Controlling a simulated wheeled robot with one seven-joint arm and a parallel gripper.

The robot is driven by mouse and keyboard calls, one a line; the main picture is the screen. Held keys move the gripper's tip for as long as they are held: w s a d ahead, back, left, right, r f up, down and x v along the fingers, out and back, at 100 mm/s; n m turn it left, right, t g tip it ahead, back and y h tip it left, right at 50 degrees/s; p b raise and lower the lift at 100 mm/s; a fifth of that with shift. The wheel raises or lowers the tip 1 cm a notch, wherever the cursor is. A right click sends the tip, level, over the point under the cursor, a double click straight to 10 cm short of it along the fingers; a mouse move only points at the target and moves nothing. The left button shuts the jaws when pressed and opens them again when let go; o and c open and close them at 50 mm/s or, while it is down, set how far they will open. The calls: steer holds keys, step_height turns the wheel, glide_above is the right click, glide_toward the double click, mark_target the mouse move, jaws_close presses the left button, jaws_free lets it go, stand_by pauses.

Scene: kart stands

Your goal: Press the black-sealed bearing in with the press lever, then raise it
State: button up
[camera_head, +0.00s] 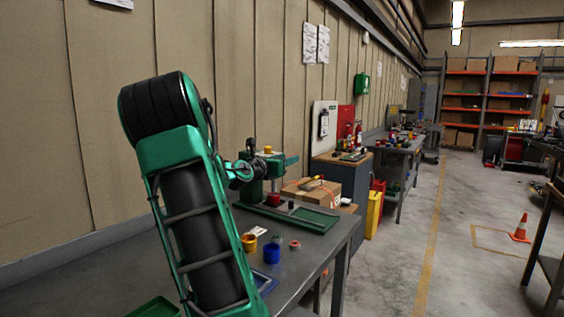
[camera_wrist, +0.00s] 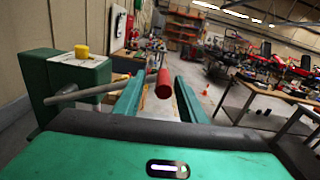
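The green press (camera_head: 253,187) with a yellow cap on top stands on the bench in the head view, partly behind my arm. In the wrist view the press head (camera_wrist: 68,78) is close on the left. The press lever (camera_wrist: 105,91) is a grey rod running right from it to a red knob (camera_wrist: 163,84). My gripper (camera_wrist: 160,80) is open, with a green finger on each side of the red knob. Gaps show on both sides; I cannot tell whether anything touches. I cannot make out the black-sealed bearing in either view.
A yellow cup (camera_head: 249,243), a blue cup (camera_head: 271,254) and two small rings (camera_head: 295,244) stand on the grey bench (camera_head: 312,262). An orange cone (camera_head: 520,228) stands on the floor at right.

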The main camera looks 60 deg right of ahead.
steer(key=w+a, duration=0.1)
steer(key=a, duration=0.9)
steer(key=shift+w+a, duration=0.3)
steer(key=shift+w, duration=0.1)
